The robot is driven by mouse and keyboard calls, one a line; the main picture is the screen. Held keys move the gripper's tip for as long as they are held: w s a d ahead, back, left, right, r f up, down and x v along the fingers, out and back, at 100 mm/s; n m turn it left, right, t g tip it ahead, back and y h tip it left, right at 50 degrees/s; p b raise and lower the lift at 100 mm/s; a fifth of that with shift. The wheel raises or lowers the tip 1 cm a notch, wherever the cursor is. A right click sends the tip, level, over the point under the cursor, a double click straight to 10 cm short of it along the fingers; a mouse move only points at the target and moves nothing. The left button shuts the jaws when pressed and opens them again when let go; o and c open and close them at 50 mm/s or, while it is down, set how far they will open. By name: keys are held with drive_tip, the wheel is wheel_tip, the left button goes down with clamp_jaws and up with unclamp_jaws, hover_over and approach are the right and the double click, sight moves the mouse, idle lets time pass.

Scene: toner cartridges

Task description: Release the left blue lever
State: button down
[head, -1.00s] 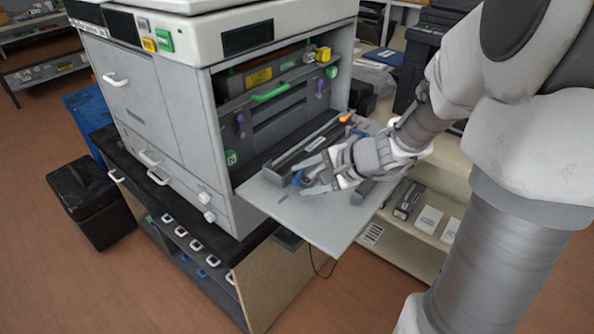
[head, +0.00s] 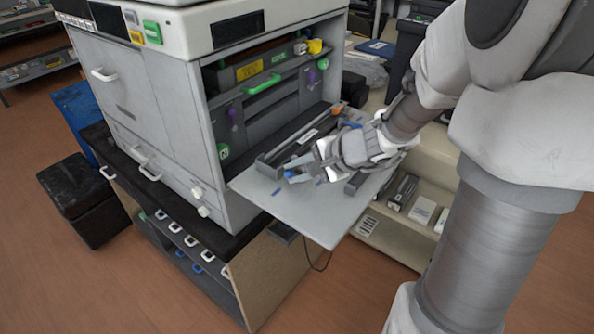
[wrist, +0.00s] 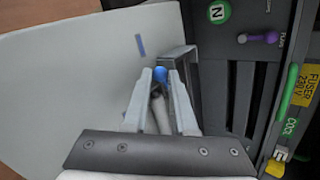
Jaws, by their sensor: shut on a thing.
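The left blue lever (wrist: 160,76) shows between my fingertips in the wrist view, at the near end of a long dark cartridge unit (head: 297,146). The unit lies on the printer's open grey door (head: 318,222). My gripper (head: 294,171) reaches in from the right, low over the door. It also shows in the wrist view (wrist: 160,84), with its fingers shut on the lever. The fingers hide most of the lever in the head view. A second blue part (head: 350,124) and an orange part (head: 337,108) show near the unit's far end.
The printer's open bay (head: 260,95) has purple levers and a green handle (head: 264,84) behind the door. A dark cylinder lies on the door under my wrist. The door's front part is bare. A shelf with boxes (head: 422,212) stands at right.

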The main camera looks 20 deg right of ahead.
drive_tip(key=b, duration=0.1)
drive_tip(key=a+m+h+b, duration=0.1)
drive_tip(key=shift+w+f+m+t+b, duration=0.15)
drive_tip(key=shift+f+m+t+b, duration=0.15)
drive_tip(key=shift+t, duration=0.1)
drive_tip(key=shift+w+a+r+m+h+b, duration=0.1)
drive_tip(key=shift+a+r+m+h+b, duration=0.15)
drive_tip(key=shift+m+h+b, duration=0.35)
drive_tip(key=c, duration=0.7)
unclamp_jaws()
drive_tip(key=shift+r, duration=0.15)
